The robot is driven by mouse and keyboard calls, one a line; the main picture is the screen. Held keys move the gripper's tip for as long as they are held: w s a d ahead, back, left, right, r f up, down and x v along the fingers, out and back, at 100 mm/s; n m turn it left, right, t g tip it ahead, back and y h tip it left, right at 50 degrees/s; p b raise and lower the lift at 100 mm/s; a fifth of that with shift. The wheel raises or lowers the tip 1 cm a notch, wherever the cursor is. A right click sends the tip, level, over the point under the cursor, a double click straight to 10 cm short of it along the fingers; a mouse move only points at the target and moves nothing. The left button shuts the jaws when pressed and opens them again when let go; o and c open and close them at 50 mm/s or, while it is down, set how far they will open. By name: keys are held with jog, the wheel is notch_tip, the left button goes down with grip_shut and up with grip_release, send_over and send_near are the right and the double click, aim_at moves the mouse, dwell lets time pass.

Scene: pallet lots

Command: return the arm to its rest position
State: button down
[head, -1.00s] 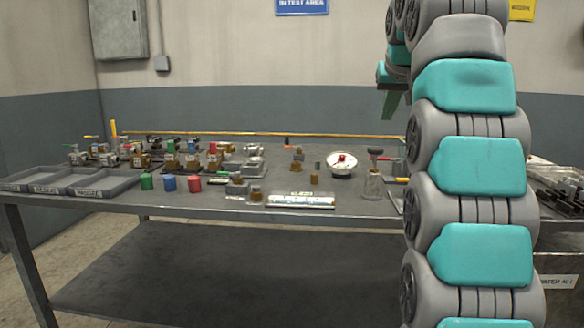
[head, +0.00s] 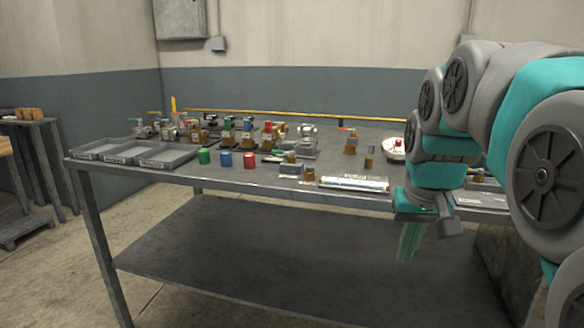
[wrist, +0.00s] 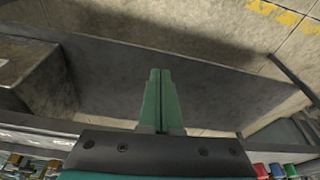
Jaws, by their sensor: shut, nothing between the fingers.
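My gripper (head: 408,243) hangs at the right in the head view, in front of the table's front edge and pointing down. My grey and teal arm is bent above it and fills the right side of that view. In the wrist view my gripper (wrist: 160,102) shows two green fingers pressed together with nothing between them. Below them are the table's lower shelf and the floor.
The metal table (head: 240,178) carries grey trays (head: 150,157), several valves, green, blue and red caps (head: 226,159), a label plate (head: 353,183) and a white gauge (head: 393,149). A lower shelf (head: 260,250) lies beneath. Floor at the left front is clear.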

jog(key=s+a+f+g, duration=0.2)
jog(key=s+f, duration=0.7)
jog(key=s, duration=0.3)
jog(key=s+a+f+n+g, duration=0.1)
jog(key=s+a+f+g, duration=0.1)
jog(key=s+f, duration=0.8)
jog(key=s, duration=0.3)
jog(key=shift+a+f+g, duration=0.3)
jog(key=shift+a, duration=0.1)
